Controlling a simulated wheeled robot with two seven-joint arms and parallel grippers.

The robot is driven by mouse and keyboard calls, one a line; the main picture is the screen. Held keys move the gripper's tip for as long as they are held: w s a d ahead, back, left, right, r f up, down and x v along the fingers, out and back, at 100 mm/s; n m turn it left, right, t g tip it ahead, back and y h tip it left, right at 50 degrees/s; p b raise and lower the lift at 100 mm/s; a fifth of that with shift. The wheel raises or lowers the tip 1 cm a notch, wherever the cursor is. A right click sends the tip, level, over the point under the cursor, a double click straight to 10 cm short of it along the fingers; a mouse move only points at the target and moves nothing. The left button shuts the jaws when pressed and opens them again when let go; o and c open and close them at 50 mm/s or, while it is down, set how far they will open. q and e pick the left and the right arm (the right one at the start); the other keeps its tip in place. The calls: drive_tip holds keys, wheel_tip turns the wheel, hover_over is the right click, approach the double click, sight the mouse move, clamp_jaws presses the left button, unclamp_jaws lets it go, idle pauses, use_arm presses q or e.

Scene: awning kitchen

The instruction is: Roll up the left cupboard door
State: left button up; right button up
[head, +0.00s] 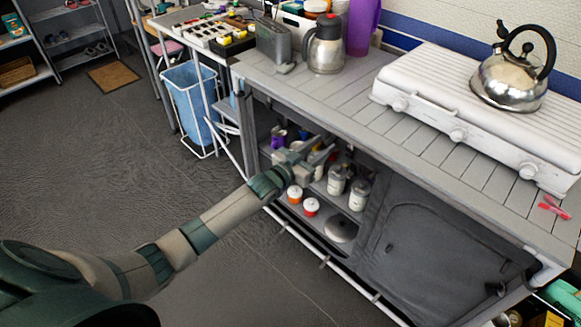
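The left compartment of the grey cupboard under the counter stands uncovered, and its shelves show. I cannot make out the left door's fabric; the upper edge of the opening is dark and partly hidden by my gripper. My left gripper (318,152) is at the upper part of this opening, in front of the shelves. Its fingers are small and blend with the things behind, so I cannot tell whether they are apart or hold anything. The right cupboard door (440,245), dark grey fabric with a curved seam, hangs down closed. My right gripper is not in view.
Jars (358,195), red-and-white pots (311,207) and a grey lid (341,229) sit on the shelves. On the counter are a white stove (440,110), a kettle (512,82) and a steel jug (325,50). A blue bin (192,105) stands left. The floor before the cupboard is clear.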

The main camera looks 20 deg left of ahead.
use_arm(q)
drive_tip(key=v, duration=1.5)
drive_tip(key=shift+s, duration=0.25)
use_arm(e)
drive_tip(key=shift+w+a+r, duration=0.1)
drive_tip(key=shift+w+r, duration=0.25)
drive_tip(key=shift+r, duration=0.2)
use_arm(q)
drive_tip(key=shift+a+r, duration=0.1)
drive_tip(key=shift+a, duration=0.05)
